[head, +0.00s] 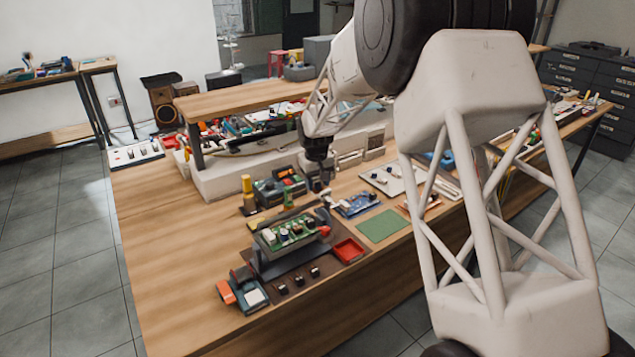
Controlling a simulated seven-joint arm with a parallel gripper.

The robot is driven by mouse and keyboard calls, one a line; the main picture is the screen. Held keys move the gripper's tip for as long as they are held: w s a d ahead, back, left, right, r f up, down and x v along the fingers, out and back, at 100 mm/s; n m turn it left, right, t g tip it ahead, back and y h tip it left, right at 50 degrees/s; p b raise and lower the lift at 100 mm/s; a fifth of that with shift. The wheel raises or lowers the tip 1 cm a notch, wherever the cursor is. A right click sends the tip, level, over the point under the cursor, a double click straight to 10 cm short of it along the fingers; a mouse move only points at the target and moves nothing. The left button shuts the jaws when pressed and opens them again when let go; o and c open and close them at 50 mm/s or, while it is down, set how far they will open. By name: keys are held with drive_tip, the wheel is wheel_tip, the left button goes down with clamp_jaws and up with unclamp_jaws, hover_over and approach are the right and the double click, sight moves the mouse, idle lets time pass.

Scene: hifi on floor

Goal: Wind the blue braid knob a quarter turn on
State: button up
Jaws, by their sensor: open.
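I cannot pick out a blue braid knob for certain; at this size no knob reads clearly as blue. My gripper (322,180) hangs, pointing down, over the middle of the workbench (160,260), beside a green-edged device (279,186). Its fingers are small and dark here, open, and I see nothing held between them. A blue circuit board (357,204) lies just to the right and in front of it. A dark blue-grey unit with an orange end (240,291) sits at the front left. My arm hides part of the right side of the bench.
A circuit board in a holder (287,235) stands on a dark mat with several small black parts. A red tray (348,250) and a green mat (382,226) lie to its right. A raised wooden shelf (245,98) stands behind.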

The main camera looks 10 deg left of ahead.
drive_tip(key=c, duration=0.9)
drive_tip(key=shift+m, duration=0.3)
drive_tip(key=m, duration=0.8)
drive_tip(key=shift+m, duration=0.3)
drive_tip(key=m, duration=0.4)
drive_tip(key=shift+w+m, duration=0.1)
drive_tip(key=shift+m, duration=0.2)
drive_tip(key=shift+m+g, duration=0.3)
drive_tip(key=shift+m, duration=1.7)
